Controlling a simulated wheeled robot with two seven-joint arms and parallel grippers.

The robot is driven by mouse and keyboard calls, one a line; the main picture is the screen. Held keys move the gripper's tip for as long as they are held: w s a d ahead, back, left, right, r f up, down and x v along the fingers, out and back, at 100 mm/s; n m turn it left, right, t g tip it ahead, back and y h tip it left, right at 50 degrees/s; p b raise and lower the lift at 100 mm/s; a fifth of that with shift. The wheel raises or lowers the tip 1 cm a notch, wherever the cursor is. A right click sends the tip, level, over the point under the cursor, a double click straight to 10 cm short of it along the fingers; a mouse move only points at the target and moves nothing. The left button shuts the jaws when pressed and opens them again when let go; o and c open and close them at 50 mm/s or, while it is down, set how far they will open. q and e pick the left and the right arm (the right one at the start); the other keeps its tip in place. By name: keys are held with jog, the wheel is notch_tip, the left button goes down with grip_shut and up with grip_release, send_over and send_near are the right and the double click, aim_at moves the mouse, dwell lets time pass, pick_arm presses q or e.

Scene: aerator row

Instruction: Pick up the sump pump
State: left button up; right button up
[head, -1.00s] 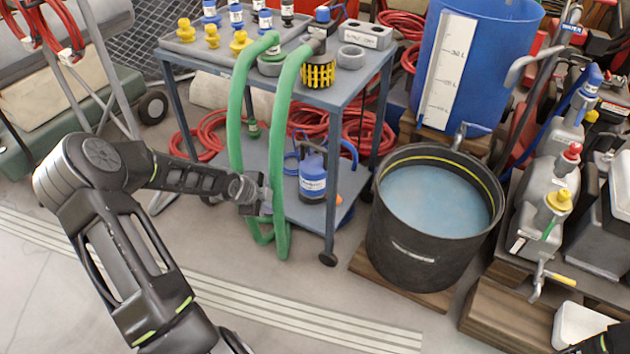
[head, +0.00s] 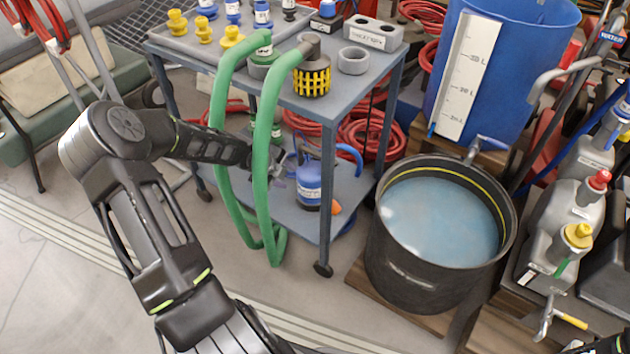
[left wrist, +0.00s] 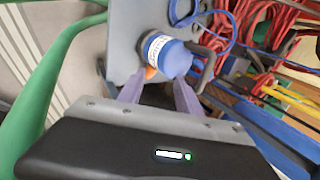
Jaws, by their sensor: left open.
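The sump pump (head: 308,186) is a blue cylinder with a white label band and a blue handle or hose on top. It stands on the lower shelf of the grey cart (head: 285,213). My left gripper (head: 286,168) is open and empty beside the pump's left side, behind the green hose (head: 262,160). In the left wrist view the two purplish fingers (left wrist: 158,84) are spread and point at the pump (left wrist: 168,53), which lies just ahead of them. I cannot tell whether they touch it.
The green hose loops from the cart's top shelf down past my left forearm. Red hoses (head: 365,130) lie behind the lower shelf. A black tub of water (head: 408,262) stands right of the cart. Grey jugs (head: 578,205) stand at the far right.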

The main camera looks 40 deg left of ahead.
aim_at(311, 152)
pick_arm(q)
jog(key=w+b, duration=0.2)
jog(key=w, duration=0.6)
jog(key=shift+w+f, duration=0.1)
jog(key=shift+w, duration=0.1)
jog(key=shift+w+a, duration=0.1)
jog(key=shift+w, duration=0.25)
jog(key=shift+w, duration=0.25)
jog(key=shift+w+b, duration=0.6)
jog(key=shift+w, duration=0.55)
jog(key=shift+b+x, duration=0.4)
jog(key=shift+x, duration=1.15)
jog(key=shift+c, duration=0.4)
